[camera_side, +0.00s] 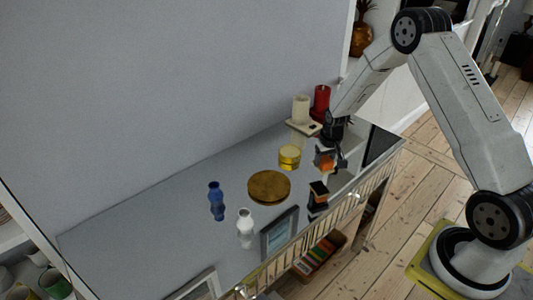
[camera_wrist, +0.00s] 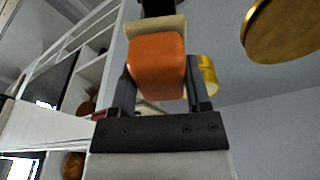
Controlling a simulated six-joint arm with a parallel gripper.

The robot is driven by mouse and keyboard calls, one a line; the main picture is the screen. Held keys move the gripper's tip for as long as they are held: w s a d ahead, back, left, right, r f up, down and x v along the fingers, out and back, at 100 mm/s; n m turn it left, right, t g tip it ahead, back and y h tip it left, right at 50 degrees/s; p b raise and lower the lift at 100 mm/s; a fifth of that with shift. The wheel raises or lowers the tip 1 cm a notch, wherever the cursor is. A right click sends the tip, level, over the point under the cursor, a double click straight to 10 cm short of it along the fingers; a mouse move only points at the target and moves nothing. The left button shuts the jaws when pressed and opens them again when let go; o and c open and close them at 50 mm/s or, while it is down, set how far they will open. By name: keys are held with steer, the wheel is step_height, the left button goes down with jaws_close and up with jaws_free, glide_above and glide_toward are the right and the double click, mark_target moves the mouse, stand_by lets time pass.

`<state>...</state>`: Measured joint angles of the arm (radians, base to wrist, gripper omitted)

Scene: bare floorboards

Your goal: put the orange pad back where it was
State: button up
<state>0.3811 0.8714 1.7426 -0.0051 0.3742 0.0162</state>
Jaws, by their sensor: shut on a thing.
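The orange pad (camera_side: 324,161) is between the fingers of my gripper (camera_side: 328,148) near the right end of the grey top. The wrist view shows the orange pad (camera_wrist: 157,65) close up, with one dark finger on each side; my gripper (camera_wrist: 160,92) is shut on it. A pale beige edge shows behind the pad, and a dark shape lies beyond it. I cannot tell whether the pad touches the top or hangs just above it.
On the grey top (camera_side: 140,235) stand a yellow cup (camera_side: 289,156), a round gold plate (camera_side: 269,186), a small black block (camera_side: 318,192), a blue vase (camera_side: 216,199), a white vase (camera_side: 245,228) and a picture frame (camera_side: 279,235). Cream (camera_side: 300,108) and red (camera_side: 321,101) candles stand behind my gripper.

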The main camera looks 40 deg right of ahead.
mark_target(321, 167)
steer(key=shift+w+f, duration=0.25)
steer(key=shift+f, duration=0.05)
steer(key=shift+d+f, duration=0.1)
steer(key=shift+f, duration=0.05)
steer(key=shift+w+f, duration=0.2)
steer(key=shift+f, duration=1.5)
steer(key=shift+f, duration=0.15)
steer(key=o, duration=1.2)
steer(key=shift+s+a+r, duration=0.1)
steer(key=shift+s+r, duration=0.15)
steer(key=shift+r, duration=1.8)
steer(key=shift+s+a+r, duration=0.1)
steer(key=shift+s+r, duration=0.2)
steer(key=shift+r, duration=1.7)
steer(key=shift+s+a+r, duration=0.1)
steer(key=shift+s+r, duration=0.15)
steer(key=shift+r, duration=1.8)
